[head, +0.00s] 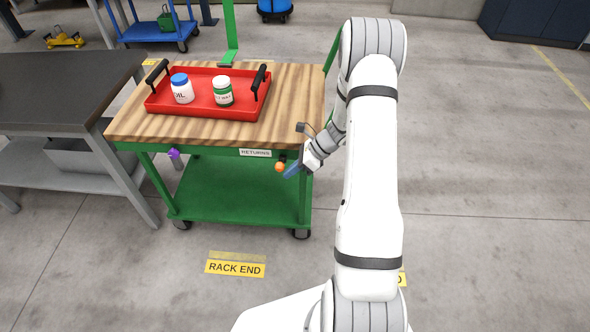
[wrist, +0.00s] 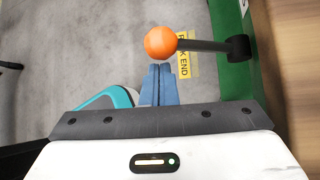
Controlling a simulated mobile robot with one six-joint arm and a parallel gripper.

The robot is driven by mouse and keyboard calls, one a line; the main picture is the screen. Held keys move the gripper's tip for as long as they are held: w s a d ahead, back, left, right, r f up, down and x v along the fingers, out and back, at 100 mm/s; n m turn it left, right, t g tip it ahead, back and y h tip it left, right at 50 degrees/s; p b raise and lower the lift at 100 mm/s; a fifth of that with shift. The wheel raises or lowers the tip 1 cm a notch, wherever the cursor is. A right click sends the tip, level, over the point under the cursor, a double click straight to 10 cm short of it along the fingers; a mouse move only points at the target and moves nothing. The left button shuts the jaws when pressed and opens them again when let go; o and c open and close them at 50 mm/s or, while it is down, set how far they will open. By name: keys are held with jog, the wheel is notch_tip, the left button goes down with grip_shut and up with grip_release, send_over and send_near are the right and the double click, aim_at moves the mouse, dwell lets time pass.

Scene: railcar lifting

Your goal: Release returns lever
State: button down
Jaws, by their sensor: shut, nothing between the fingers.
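The returns lever is a black rod with an orange ball knob (head: 280,167) on the front right of the green cart, below the white RETURNS label (head: 255,153). In the wrist view, the orange knob (wrist: 160,42) is on the left end of the black rod (wrist: 205,45), whose pivot is on the green cart edge. My gripper (head: 289,171) is just right of the knob in the head view. In the wrist view its blue fingers (wrist: 159,80) are together and empty, with their tips close below the knob. I cannot tell whether they touch it.
A dark-topped grey table (head: 60,85) stands left. A purple knob (head: 174,154) is on the cart's left. Floor in front is clear.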

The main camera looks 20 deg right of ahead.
jog(key=s+d+r+b, duration=0.1)
jog(key=d+r, duration=0.3)
jog(key=d, duration=0.4)
jog(key=shift+s+d, duration=0.2)
jog(key=shift+s, duration=0.35)
jog(key=shift+r, duration=0.1)
jog(key=s+a+r+n+h+p, duration=0.1)
jog(key=s+a+r+n+h, duration=0.2)
jog(key=s+r+n, duration=0.4)
jog(key=s+a+r+n+t+h+p, duration=0.1)
jog(key=s+a+r+n+h, duration=0.2)
jog(key=s+a+r+n, duration=0.2)
jog(key=s+a+r+n+h+p, duration=0.1)
jog(key=s+a+r+n+h, duration=0.2)
jog(key=s+r+n, duration=0.7)
jog(key=shift+a+r+n, duration=0.9)
jog(key=shift+a+r, duration=0.2)
jog(key=shift+r, duration=0.85)
